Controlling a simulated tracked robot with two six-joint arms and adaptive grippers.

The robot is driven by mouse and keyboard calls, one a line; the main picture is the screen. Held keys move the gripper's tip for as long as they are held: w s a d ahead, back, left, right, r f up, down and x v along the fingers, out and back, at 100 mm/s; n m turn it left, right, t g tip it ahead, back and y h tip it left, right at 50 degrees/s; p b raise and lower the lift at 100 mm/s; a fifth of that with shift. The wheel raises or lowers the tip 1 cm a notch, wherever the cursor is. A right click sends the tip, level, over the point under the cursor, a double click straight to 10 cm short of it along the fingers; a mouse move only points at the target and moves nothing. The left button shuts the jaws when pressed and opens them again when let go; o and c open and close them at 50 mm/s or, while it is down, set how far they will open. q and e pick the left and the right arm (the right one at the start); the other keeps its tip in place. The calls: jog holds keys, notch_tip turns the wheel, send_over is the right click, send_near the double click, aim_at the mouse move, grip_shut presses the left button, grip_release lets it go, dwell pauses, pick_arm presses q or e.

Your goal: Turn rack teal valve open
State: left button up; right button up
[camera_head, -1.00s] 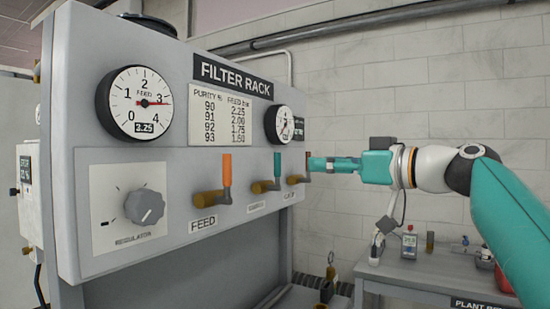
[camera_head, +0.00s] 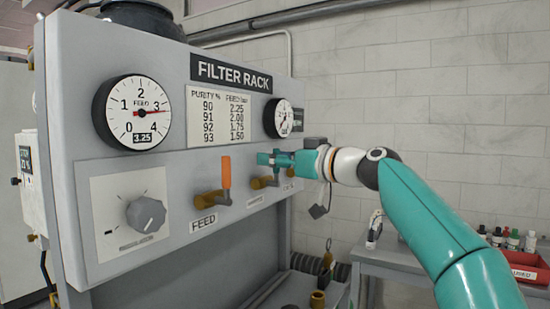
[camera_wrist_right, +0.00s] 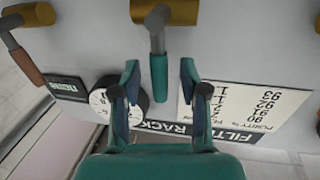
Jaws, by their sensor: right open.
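The teal valve has a brass body (camera_head: 262,182) on the front of the grey filter rack (camera_head: 180,160). In the head view its handle is largely hidden by my right gripper (camera_head: 272,158). In the right wrist view the teal handle (camera_wrist_right: 158,76) stands between the two open fingers of the right gripper (camera_wrist_right: 160,68). A gap shows on each side, so the fingers do not appear closed on it. My left gripper is not in view.
The orange feed valve (camera_head: 226,172) is left of the teal one. A brown-handled valve (camera_wrist_right: 22,58) is on its other side. The regulator knob (camera_head: 146,214) and feed gauge (camera_head: 137,111) are farther left. A bench with a red bin (camera_head: 525,264) stands at right.

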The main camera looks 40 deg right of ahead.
grip_shut()
jog(key=shift+d, duration=0.1)
dwell(0.3)
